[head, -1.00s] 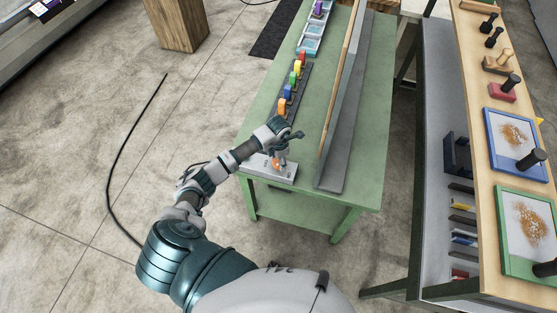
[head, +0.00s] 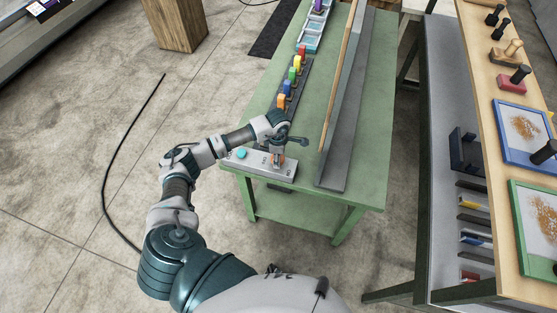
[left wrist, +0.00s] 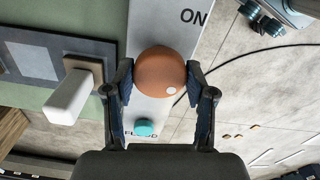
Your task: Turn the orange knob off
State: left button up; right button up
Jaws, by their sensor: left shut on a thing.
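The orange knob (left wrist: 160,76) is round with a small white dot and sits on a grey-white panel (left wrist: 148,20) marked ON. My left gripper (left wrist: 160,82) is shut on the knob, one finger on each side. In the head view the left gripper (head: 278,157) hangs over the right part of the panel (head: 262,168) and partly hides the orange knob (head: 279,161). A teal button (head: 242,153) sits on the panel's left part; it also shows in the left wrist view (left wrist: 144,128). My right gripper is not in view.
The panel lies at the near end of a green table (head: 300,195). Behind it stands a row of coloured blocks (head: 291,83) on a dark strip. A long grey channel (head: 347,100) runs along the table's right side. A wooden bench (head: 505,120) with framed trays stands further right.

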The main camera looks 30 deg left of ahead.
pick_arm(q)
jog(key=m+b, duration=0.3)
jog(key=m, duration=0.1)
jog(key=shift+a+f+m+b, duration=0.1)
jog(key=shift+f+m+b, duration=0.1)
jog(key=shift+m+b, duration=0.15)
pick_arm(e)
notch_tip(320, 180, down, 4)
pick_arm(q)
jog(key=m+b, duration=0.3)
jog(key=m, duration=0.2)
jog(key=shift+r+b, duration=0.1)
jog(key=shift+b, duration=0.25)
jog(key=shift+r+m+b, duration=0.15)
jog(key=shift+m+b, duration=0.15)
jog(key=shift+m, duration=0.35)
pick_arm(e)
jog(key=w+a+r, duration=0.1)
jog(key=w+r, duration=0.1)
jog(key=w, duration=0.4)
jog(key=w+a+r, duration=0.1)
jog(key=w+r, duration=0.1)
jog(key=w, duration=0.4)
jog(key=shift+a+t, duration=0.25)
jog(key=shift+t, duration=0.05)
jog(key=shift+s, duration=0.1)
pick_arm(q)
jog(key=o, duration=1.2)
jog(key=shift+c, duration=0.2)
jog(key=shift+w, duration=0.1)
